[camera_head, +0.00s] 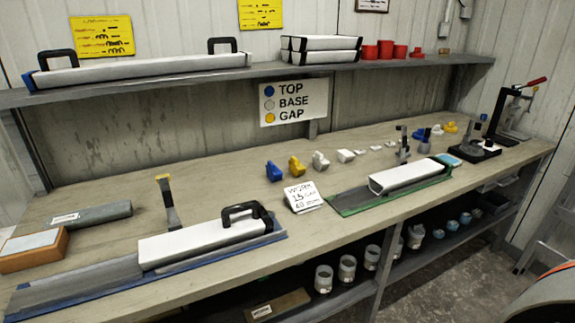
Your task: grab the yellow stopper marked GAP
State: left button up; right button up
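A yellow stopper (296,166) sits on the workbench, between a blue stopper (273,171) and a whitish-grey stopper (320,161). Any lettering on it is too small to read. Another yellow piece (450,127) sits farther right, near blue and pale pieces. A wall sign (293,102) pairs a blue dot with TOP, a pale dot with BASE and a yellow dot with GAP. Neither of my grippers is in view.
On the bench (100,216), a handled white core liner (205,238) lies front left and a green tray (346,204) lies right of centre. A small written card (303,197) stands before the stoppers. A yellow-topped tool (167,203) stands upright. A shelf (180,81) runs above.

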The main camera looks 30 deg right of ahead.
aim_at(296, 169)
jog(key=l+z, duration=0.2)
jog(key=l, duration=0.7)
jog(key=i+l+z, duration=0.2)
jog(key=l, duration=0.65)
jog(key=k+l, duration=0.05)
jog(key=k, duration=0.05)
